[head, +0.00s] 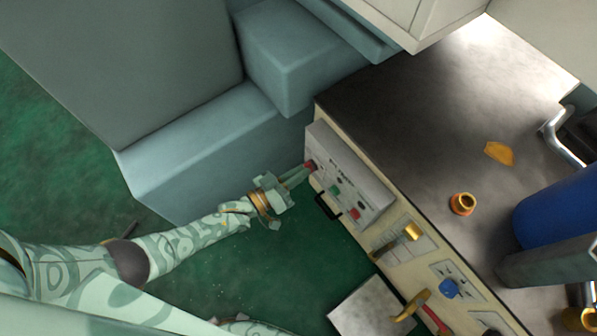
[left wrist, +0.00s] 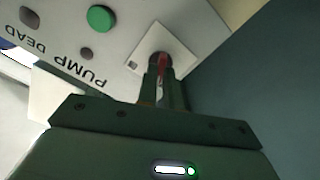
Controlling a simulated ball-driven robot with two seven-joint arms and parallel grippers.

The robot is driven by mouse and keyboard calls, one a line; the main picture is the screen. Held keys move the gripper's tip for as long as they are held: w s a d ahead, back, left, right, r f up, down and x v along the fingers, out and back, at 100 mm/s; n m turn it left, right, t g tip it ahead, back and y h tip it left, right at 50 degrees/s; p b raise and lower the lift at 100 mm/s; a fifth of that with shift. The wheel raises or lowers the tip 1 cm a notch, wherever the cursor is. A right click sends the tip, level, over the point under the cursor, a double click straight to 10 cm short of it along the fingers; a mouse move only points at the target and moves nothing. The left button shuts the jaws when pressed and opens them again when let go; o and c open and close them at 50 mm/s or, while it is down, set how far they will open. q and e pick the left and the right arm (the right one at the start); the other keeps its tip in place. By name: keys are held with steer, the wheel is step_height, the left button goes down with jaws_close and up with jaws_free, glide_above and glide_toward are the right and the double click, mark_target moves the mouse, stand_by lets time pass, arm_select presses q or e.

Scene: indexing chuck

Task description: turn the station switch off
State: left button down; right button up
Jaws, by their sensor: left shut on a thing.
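The station switch (head: 310,164) is a small red handle at the upper left end of the grey control panel (head: 352,172) on the bench front. In the left wrist view, the red switch handle (left wrist: 162,64) stands on a square pale plate (left wrist: 180,48). My left gripper (head: 306,168) reaches it from the left in the head view. In the left wrist view its fingers (left wrist: 163,85) are shut on the switch handle. The fingers partly hide the handle, and I cannot read its setting. My right gripper is not in view.
The panel carries a green button (head: 337,188) and a red button (head: 355,214), with a black handle (head: 327,206) below. A brass lever (head: 412,231) and blue knob (head: 449,288) stick out along the bench front. A brass ring (head: 462,203) stands on the dark benchtop.

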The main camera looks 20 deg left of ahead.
arm_select(q)
steer(key=shift+a+f+n, duration=0.1)
steer(key=shift+f+n, duration=0.05)
steer(key=shift+n, duration=0.25)
steer(key=c, duration=1.5)
jaws_free()
steer(key=shift+c, duration=0.2)
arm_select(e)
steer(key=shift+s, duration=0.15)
arm_select(q)
steer(key=shift+s, duration=0.1)
